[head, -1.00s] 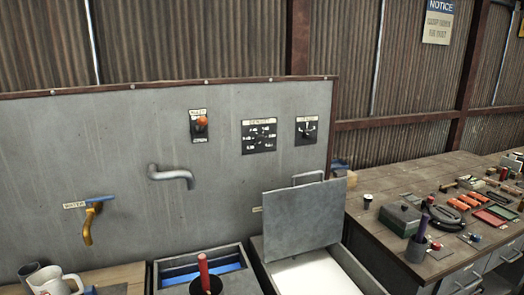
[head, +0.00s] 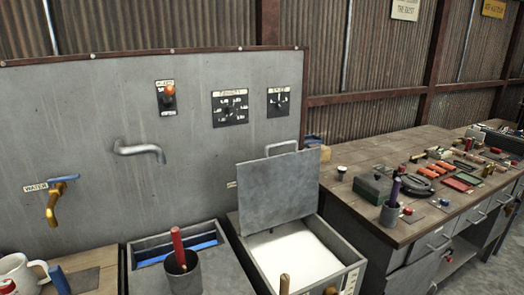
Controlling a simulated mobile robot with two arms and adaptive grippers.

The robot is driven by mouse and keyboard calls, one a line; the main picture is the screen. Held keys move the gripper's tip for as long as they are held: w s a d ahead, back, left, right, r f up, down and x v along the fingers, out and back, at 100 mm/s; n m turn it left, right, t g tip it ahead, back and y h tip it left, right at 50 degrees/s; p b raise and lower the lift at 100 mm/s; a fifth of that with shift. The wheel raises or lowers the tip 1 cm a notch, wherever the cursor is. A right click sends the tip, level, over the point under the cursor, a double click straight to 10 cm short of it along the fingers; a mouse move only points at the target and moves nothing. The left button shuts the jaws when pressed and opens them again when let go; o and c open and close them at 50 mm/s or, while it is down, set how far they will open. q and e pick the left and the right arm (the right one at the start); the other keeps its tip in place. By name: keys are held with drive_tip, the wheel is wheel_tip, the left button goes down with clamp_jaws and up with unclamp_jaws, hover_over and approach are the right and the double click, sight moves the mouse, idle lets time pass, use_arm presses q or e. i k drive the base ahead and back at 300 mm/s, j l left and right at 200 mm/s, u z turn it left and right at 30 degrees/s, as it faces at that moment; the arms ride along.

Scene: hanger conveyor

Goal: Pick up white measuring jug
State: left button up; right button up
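A white jug-like vessel with a handle (head: 20,272) stands at the bottom left corner of the head view, on the wooden surface left of the grey basin. It is partly cut off by the picture's left and bottom edges. I cannot tell for certain that it is the measuring jug. Neither of my grippers shows in the view.
A brass tap (head: 54,203) and a grey spout (head: 140,149) stick out from the grey panel. A grey cup with a red-handled tool (head: 180,258) stands by the basin. An open-lidded bin (head: 300,245) holds white material. A cluttered workbench (head: 345,195) stands right.

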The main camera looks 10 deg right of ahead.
sight(16, 266)
drive_tip(key=u, duration=1.5)
